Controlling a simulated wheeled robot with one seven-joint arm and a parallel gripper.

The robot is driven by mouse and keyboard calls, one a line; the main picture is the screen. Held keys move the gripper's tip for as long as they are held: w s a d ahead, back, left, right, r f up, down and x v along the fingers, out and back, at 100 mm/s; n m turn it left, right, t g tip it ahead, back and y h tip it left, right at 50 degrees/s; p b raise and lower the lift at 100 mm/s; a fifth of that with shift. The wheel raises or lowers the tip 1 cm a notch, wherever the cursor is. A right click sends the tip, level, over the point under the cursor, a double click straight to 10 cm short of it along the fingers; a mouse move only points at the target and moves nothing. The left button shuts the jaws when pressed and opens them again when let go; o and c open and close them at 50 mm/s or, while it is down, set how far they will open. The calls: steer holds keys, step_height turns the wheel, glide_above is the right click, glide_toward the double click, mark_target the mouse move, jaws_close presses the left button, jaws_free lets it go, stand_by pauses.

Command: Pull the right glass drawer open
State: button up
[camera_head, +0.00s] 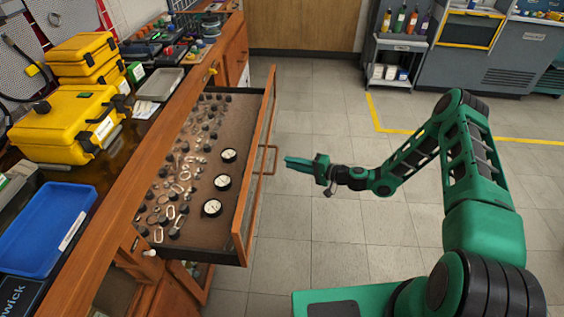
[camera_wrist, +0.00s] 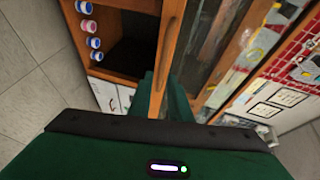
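The glass drawer (camera_head: 225,235) at the left of the head view stands pulled out from the wooden bench. Its front is a wood frame with a glass pane. A wooden bar handle (camera_head: 268,160) sticks out from the middle of that front. Part of the fingertips is hidden by the gripper body there.
Round gauges (camera_head: 222,182) and several small fittings lie in the drawer. Yellow cases (camera_head: 65,125) and a blue tray (camera_head: 45,228) are on the bench (camera_head: 150,140). The tiled floor (camera_head: 335,215) right of the drawer is clear. A grey cart (camera_head: 398,45) stands at the back.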

steer(key=shift+v, duration=1.55)
steer(key=s+d+r+n+g+h, duration=0.5)
steer(key=s+d+r+g+h, duration=0.45)
steer(key=s+d+r, duration=1.05)
steer(key=s+d+r+m+h, duration=0.1)
steer(key=s+d+r+m, duration=0.1)
steer(key=s+r, duration=0.3)
steer(key=s+d+r+m+h, duration=0.1)
steer(key=s+d+r, duration=0.3)
steer(key=s, duration=0.6)
steer(key=s+d+r+m+t+h, duration=0.1)
steer(key=s+d+r+m, duration=0.2)
steer(key=s+r, duration=0.2)
steer(key=s, duration=0.3)
steer(key=shift+r+h, duration=0.35)
